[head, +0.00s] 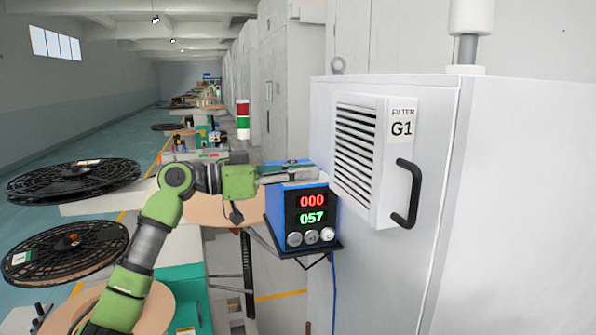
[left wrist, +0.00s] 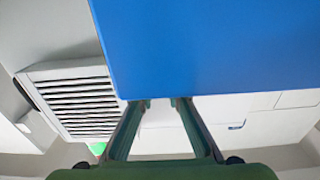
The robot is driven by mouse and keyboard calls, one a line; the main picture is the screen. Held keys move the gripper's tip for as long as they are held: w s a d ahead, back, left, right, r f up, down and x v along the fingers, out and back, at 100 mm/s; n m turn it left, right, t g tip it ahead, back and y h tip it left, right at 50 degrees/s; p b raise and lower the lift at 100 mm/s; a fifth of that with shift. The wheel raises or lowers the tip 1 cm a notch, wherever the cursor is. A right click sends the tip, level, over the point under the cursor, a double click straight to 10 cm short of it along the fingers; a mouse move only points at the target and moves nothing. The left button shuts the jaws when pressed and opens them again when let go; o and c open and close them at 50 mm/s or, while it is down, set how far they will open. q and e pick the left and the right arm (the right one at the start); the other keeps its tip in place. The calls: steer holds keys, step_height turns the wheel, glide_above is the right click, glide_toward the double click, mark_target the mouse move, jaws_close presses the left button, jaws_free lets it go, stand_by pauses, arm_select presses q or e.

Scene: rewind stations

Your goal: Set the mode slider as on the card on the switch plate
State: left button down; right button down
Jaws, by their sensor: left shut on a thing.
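My left gripper (head: 298,174) reaches in from the left to the top of a blue counter box (head: 272,212). In the left wrist view, its two fingers (left wrist: 162,104) run up to the edge of a large plain blue surface (left wrist: 215,50), and the tips are hidden there. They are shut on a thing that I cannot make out. I cannot see a mode slider, a switch plate or a mode card in either view. My right gripper is not in view.
The box shows 000 and 057 above several round knobs and sits on a black bracket (head: 310,250). To its right, a filter unit (head: 356,150) labelled G1 with a black handle (head: 407,195) juts from the white cabinet (head: 395,275).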

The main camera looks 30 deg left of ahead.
arm_select(q)
steer(key=x, duration=0.2)
steer(key=shift+w+d+r, duration=0.15)
steer(key=shift+w+d, duration=0.1)
steer(key=shift+w, duration=0.05)
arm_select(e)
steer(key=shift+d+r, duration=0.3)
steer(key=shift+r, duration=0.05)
arm_select(q)
steer(key=c, duration=2)
jaws_free()
steer(key=shift+o, duration=0.2)
steer(key=shift+w+d, duration=0.15)
steer(key=shift+s, duration=0.2)
steer(key=v, duration=1.1)
steer(key=shift+s+a, duration=0.15)
steer(key=shift+a, duration=0.25)
